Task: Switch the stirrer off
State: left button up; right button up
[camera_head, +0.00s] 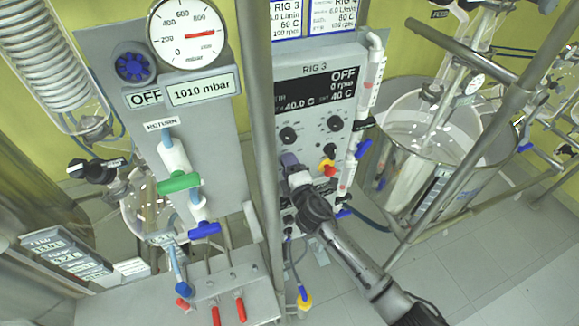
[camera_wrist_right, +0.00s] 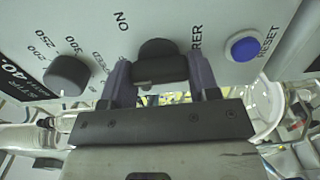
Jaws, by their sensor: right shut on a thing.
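The RIG 3 control panel (camera_head: 305,125) stands in the middle of the head view. Its dark display (camera_head: 315,90) reads OFF and 0 rpm. In the wrist view a black stirrer knob (camera_wrist_right: 158,62) sits between the words ON and a partly hidden label ending in RER. My right gripper (camera_head: 290,160) is at the panel's lower left, its purple fingers shut on this knob from both sides, as the wrist view (camera_wrist_right: 160,82) shows. In the head view the gripper hides the knob. My left gripper is out of view.
A black speed dial (camera_wrist_right: 67,72) and a blue RESET button (camera_wrist_right: 242,48) flank the held knob. A red and yellow button (camera_head: 327,167) is just right of my gripper. A metal post (camera_head: 266,120) stands left of the panel. A glass vessel (camera_head: 430,125) is at the right.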

jog(key=o, duration=0.9)
jog(key=shift+v, duration=6.95)
jog(key=shift+a, duration=0.1)
